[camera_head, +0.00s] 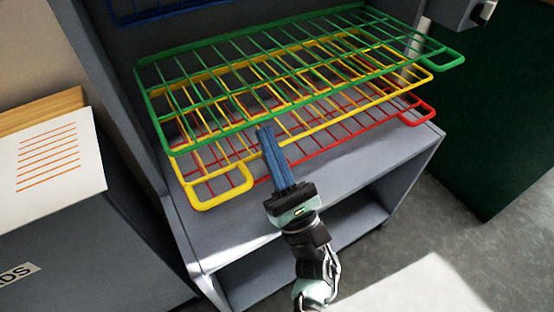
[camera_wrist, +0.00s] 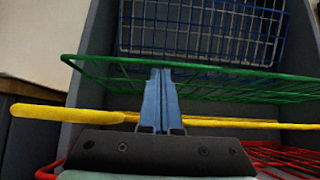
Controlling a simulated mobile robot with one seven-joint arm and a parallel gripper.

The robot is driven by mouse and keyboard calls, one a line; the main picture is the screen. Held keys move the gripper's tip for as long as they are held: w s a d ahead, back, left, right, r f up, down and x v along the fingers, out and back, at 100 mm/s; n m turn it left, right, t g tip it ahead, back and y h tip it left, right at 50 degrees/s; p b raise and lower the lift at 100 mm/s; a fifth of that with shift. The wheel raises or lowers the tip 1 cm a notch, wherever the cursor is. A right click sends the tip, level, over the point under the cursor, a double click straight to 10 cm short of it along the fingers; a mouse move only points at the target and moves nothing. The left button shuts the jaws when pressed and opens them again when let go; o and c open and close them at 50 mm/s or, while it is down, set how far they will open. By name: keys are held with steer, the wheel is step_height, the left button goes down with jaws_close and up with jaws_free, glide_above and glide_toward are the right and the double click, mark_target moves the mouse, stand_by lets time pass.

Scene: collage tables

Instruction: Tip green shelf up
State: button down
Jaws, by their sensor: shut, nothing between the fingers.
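The green shelf (camera_head: 171,152) is a wire rack, the upper of three stacked racks in the cabinet, with a small handle loop at its right end. It looks close to level. My gripper (camera_head: 265,130) has long blue fingers pressed together, with nothing between them. In the head view, the fingertips are at the front edge of the green shelf. In the wrist view, the fingertips (camera_wrist: 161,70) overlap the green shelf's front bar (camera_wrist: 110,62); whether they touch it I cannot tell.
A yellow rack (camera_head: 222,206) and a red rack (camera_head: 430,114) lie below the green one. A blue wire rack (camera_wrist: 200,55) stands upright behind. The grey cabinet side is at left, a paper sheet (camera_head: 55,160) beyond it. Open floor (camera_head: 440,250) lies at right.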

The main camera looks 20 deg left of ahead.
steer(key=shift+r, duration=0.15)
steer(key=shift+r+p, duration=0.75)
steer(key=shift+p, duration=0.2)
step_height(320, 180, up, 13)
steer(key=w+a+g+h+p, duration=0.1)
steer(key=g+h+p, duration=0.25)
steer(key=p, duration=1.55)
steer(key=w+a+r+g+h+p, duration=0.1)
steer(key=w+a+r+h+p, duration=0.1)
steer(key=r+p, duration=0.4)
steer(key=w+a+r+g+h+p, duration=0.2)
steer(key=a+r+p, duration=0.4)
steer(key=p, duration=1.1)
steer(key=shift+w+a+r+h, duration=0.4)
steer(key=shift+w+a+h, duration=0.25)
steer(key=shift+w, duration=0.6)
